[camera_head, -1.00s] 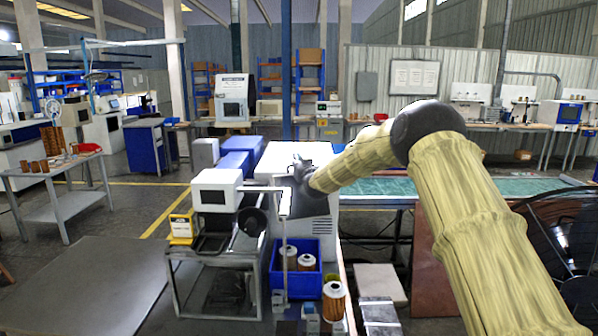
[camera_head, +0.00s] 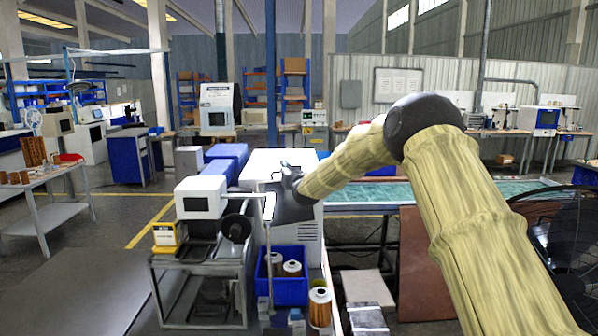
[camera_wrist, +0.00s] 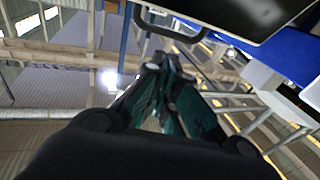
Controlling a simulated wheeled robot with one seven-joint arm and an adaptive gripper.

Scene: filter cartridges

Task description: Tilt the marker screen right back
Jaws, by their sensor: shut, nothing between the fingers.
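The marker screen appears to be the small panel (camera_head: 269,207) with a bright narrow face, carried on a thin pole and arm beside the white-headed machine. A dark plate (camera_head: 290,212) shows just right of it. My gripper (camera_head: 287,172) is at the top of this plate, in front of the white cabinet. In the wrist view my gripper (camera_wrist: 158,72) is shut and empty, with its fingertips just below a dark panel (camera_wrist: 235,12) that has a loop handle. I cannot tell whether the fingers touch it.
A white-headed machine (camera_head: 201,197) stands left of the screen. A blue bin (camera_head: 290,291) with filter cartridges (camera_head: 292,268) sits below, and another cartridge (camera_head: 320,307) stands in front of it. A white cabinet (camera_head: 265,160) is behind. Open floor (camera_head: 75,270) lies to the left.

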